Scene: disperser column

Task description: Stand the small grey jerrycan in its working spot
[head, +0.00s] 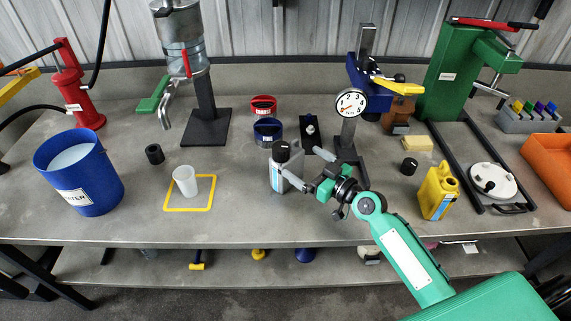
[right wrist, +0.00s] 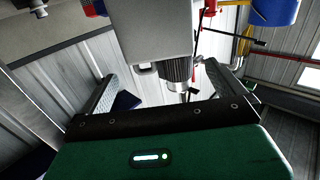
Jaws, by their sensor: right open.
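The small grey jerrycan (head: 276,177) has a black cap and a blue-and-white label. It looks upright near the middle of the bench; I cannot tell for certain whether its base touches the top. My right gripper (head: 290,164) is open at it, reaching in from the right. In the right wrist view the jerrycan's pale grey body (right wrist: 150,30), small loop handle and ribbed black cap show between the two spread fingers, with gaps visible beside the cap. A yellow square outline (head: 188,209) on the bench holds a white cup (head: 185,181). My left gripper is out of view.
A blue bucket (head: 108,187) and glass disperser column (head: 183,45) stand left. Red (head: 263,102) and blue (head: 268,129) round containers sit behind the jerrycan. A dial gauge (head: 350,103) stands behind my right gripper; a yellow jerrycan (head: 438,192) stands right. The front bench strip left of the jerrycan is clear.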

